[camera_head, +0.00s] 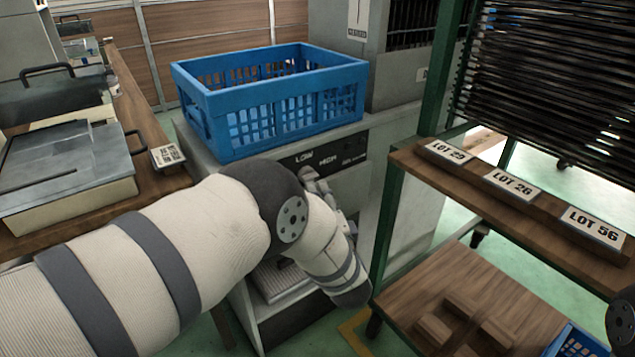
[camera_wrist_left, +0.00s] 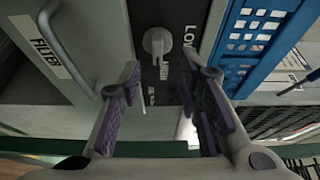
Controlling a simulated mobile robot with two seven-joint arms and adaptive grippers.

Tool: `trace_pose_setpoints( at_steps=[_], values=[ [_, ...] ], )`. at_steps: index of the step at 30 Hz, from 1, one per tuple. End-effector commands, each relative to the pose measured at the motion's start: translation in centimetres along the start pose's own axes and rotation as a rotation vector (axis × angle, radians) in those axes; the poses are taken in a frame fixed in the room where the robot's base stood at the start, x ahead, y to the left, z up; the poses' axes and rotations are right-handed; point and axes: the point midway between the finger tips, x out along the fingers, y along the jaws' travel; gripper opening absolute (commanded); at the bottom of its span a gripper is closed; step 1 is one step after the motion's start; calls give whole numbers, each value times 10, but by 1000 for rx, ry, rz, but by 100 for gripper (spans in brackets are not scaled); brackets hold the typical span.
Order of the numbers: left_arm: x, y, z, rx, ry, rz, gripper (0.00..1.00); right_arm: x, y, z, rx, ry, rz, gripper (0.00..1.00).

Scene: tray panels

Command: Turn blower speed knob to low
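The grey blower speed knob (camera_wrist_left: 157,42) sits on a dark label panel in the left wrist view. Its raised bar runs roughly down the picture; which mark it points at I cannot tell for sure. The word LOW is beside it at right. In the head view the panel (camera_head: 322,158) shows LOW and HIGH under the blue crate, and my arm hides the knob. My left gripper (camera_wrist_left: 164,86) is open, its fingers spread apart with nothing between them, and the knob lies beyond the tips. It is partly visible in the head view (camera_head: 320,184). My right gripper is not in view.
A blue crate (camera_head: 270,140) stands on top of the cabinet, just above the panel. A handle (camera_wrist_left: 65,45) and a FILTER label are left of the knob in the wrist view. A rack with lot-labelled wooden shelves (camera_head: 500,185) stands close at right.

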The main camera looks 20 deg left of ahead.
Motion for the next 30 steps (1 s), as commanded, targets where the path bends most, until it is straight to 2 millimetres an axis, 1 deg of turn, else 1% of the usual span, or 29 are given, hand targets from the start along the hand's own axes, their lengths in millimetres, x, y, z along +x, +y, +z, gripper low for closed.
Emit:
trace_pose_setpoints(
  at_steps=[1,3,6,9,12,18,19,22,23,30],
  values=[
    [12,5,1,0,-3,2,32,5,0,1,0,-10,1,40],
    [28,6,1,0,-2,4,32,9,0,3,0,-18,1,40],
    [46,6,1,1,0,4,32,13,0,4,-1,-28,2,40],
    [58,4,0,1,1,4,32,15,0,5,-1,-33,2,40],
    [62,3,0,1,3,3,32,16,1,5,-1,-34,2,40],
    [62,1,0,0,3,2,32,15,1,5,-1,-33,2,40],
    [62,1,0,0,3,2,27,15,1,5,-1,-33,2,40],
    [62,1,0,0,3,2,4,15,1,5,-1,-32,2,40],
    [62,2,0,0,3,2,0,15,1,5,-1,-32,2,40],
    [62,1,0,-1,3,1,0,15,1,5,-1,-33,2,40]
  ],
)
